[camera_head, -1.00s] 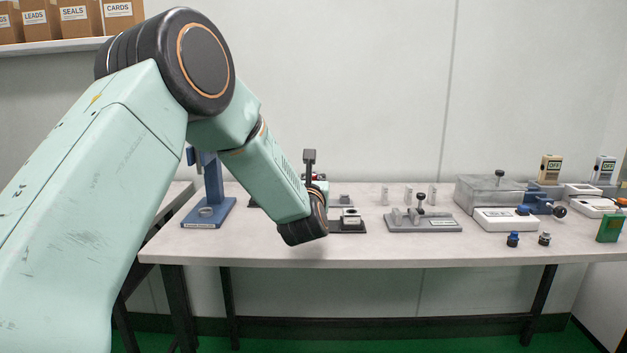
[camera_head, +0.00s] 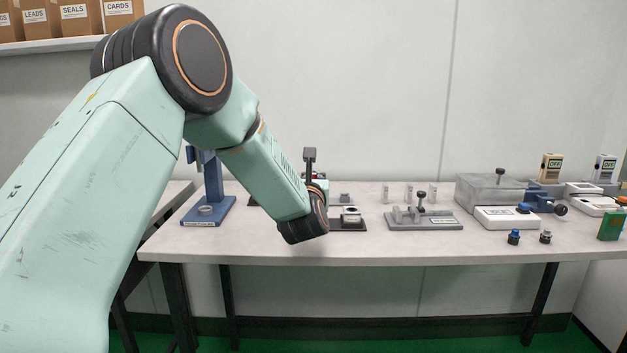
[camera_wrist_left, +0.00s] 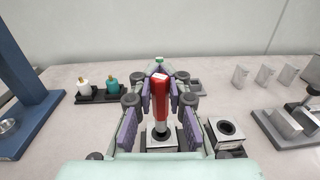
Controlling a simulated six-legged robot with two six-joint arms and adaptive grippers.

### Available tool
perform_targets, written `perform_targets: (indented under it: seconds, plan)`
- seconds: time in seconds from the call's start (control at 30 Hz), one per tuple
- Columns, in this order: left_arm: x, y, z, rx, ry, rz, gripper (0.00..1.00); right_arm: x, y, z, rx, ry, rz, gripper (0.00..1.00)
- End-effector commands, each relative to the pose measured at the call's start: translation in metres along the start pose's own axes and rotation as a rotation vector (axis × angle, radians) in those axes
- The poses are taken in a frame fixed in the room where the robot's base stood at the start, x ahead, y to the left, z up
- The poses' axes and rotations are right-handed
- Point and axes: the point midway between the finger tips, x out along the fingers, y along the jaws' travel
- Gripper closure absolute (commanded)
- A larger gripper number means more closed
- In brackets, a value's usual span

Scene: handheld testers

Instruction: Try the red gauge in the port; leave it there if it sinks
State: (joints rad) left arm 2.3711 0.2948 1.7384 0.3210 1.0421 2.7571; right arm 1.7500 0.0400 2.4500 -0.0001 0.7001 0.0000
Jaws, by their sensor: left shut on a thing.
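The red gauge (camera_wrist_left: 160,97) stands about upright between the purple pads of my left gripper (camera_wrist_left: 160,108) in the left wrist view. The gripper is shut on it. The gauge's silver lower end points down at a light metal block (camera_wrist_left: 151,139) on a dark base. Whether the tip is inside that block's port or just above it, I cannot tell. In the head view my left wrist hides most of the gripper. My right gripper is in neither view.
A second block with a dark round hole (camera_wrist_left: 227,128) stands close right of the gripper. White and teal capped pieces sit in a black holder (camera_wrist_left: 100,96) at left. A blue stand (camera_head: 212,195) is farther left. A grey fixture (camera_head: 422,222) stands right on the bench.

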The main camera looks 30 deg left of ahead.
Motion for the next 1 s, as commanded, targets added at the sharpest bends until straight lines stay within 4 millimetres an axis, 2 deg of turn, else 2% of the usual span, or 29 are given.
perform_targets:
  seconds: [1.0]
  plan:
    - [0.0003,0.0001,0.0007,-0.001,-0.001,0.000,1.00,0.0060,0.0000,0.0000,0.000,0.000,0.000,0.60]
